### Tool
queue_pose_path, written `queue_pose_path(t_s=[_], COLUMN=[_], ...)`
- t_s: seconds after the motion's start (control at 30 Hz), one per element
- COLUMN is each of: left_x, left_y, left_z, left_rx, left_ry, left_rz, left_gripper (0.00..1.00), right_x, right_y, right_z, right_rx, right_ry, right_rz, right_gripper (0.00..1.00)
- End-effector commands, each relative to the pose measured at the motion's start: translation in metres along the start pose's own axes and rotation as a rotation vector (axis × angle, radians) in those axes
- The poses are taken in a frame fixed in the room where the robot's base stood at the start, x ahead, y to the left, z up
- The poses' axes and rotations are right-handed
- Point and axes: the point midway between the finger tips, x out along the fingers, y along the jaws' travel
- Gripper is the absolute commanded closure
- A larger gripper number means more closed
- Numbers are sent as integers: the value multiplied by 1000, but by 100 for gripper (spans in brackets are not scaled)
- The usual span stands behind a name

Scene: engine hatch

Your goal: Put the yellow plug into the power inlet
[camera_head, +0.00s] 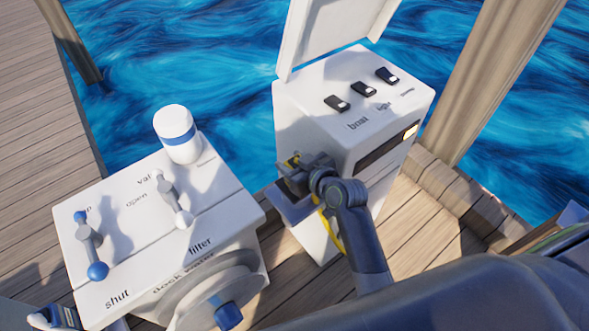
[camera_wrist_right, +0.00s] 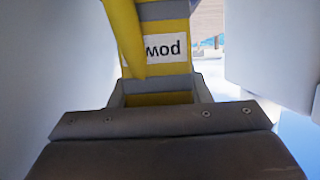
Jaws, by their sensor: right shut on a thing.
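The yellow plug (camera_wrist_right: 165,82) has grey bands and a white label with rotated letters, partly covered. My right gripper (camera_head: 296,172) is shut on it beside the left face of the white pedestal. Only small yellow bits of the plug show between the jaws in the head view. Its yellow cable (camera_wrist_right: 124,35) runs up in the wrist view and hangs below the gripper in the head view. A grey part (camera_head: 292,208) on the pedestal's face lies just under the gripper. The power inlet cannot be made out, and I cannot tell whether the plug touches it.
The pedestal (camera_head: 308,108) has several black switches on top and a raised white lid (camera_head: 333,30). A white filter box (camera_head: 150,235) with levers, a white-and-blue cap and a round front wheel stands left. Wooden posts, planks and water surround them.

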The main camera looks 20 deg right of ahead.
Motion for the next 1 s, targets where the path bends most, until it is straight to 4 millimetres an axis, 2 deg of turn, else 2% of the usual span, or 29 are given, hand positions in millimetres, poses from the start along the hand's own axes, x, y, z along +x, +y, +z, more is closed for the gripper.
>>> queue_pose_path(t_s=[0.27,0.5,1.0], left_x=[-8,-12,-36], left_y=[0,0,-1], left_z=[-7,-2,-2], left_rx=[2,2,1], left_ry=[19,10,8], left_rz=[1,2,3], left_gripper=[100,100,100], right_x=[-18,-34,-46], right_y=[0,0,0], right_z=[-48,-84,-112], right_rx=[-4,-3,0], right_ry=[10,7,3], right_rz=[2,1,1], right_gripper=[100,100,100])
